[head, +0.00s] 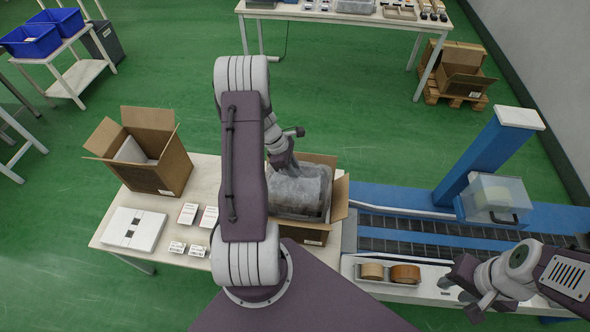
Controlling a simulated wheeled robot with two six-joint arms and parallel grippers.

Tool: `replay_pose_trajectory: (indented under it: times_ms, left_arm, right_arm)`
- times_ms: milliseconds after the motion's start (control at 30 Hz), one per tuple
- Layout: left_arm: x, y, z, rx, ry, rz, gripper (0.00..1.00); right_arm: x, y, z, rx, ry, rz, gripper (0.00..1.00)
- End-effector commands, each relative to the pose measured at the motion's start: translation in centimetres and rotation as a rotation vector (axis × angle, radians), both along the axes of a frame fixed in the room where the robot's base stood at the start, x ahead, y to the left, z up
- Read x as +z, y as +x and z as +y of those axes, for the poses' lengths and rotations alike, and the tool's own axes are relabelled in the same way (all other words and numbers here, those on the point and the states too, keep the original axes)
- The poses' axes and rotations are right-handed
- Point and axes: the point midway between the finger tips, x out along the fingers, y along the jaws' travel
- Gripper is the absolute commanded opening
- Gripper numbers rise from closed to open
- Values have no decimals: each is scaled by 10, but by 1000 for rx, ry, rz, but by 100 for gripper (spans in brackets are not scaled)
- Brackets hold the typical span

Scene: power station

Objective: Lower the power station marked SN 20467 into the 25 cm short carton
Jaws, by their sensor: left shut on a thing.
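A grey power station (298,190) sits within the mouth of an open brown carton (315,236) in the middle of the head view. Its serial mark cannot be read, and my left arm covers its left side. My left gripper (284,163) is shut on the top of the power station; the fingertips are partly hidden. How deep the power station sits, and whether it touches the carton floor, cannot be told. My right gripper (459,297) looks open and empty, at the lower right in front of the conveyor.
A taller open carton (160,178) stands on the white table (205,168) at left, near a white flat box (134,229) and several cards (187,213). Tape rolls (405,273) lie before the blue conveyor (400,197). A clear-covered tape unit (495,198) stands right.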

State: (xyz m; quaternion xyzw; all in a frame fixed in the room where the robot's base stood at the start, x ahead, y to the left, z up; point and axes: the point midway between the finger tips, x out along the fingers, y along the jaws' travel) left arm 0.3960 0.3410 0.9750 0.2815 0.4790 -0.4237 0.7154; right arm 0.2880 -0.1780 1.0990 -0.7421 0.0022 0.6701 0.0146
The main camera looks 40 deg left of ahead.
Motion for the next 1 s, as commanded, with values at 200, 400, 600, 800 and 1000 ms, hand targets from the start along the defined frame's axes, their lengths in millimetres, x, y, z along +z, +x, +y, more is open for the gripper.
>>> replay_pose_trajectory:
  times_ms: [200,400,600,800,1000]
  left_arm:
    - [-32,1,1,1,1,-4,0]
    - [-57,1,0,2,0,-4,0]
    - [-82,1,0,2,0,-4,0]
    - [-107,1,0,2,-1,-3,0]
    - [-133,1,0,1,0,-3,0]
  right_arm:
    - [-31,0,0,0,0,0,36]
    - [-54,0,0,0,0,0,36]
    - [-77,0,0,0,0,0,36]
    - [-101,0,0,0,0,0,36]
    - [-124,0,0,0,0,0,36]
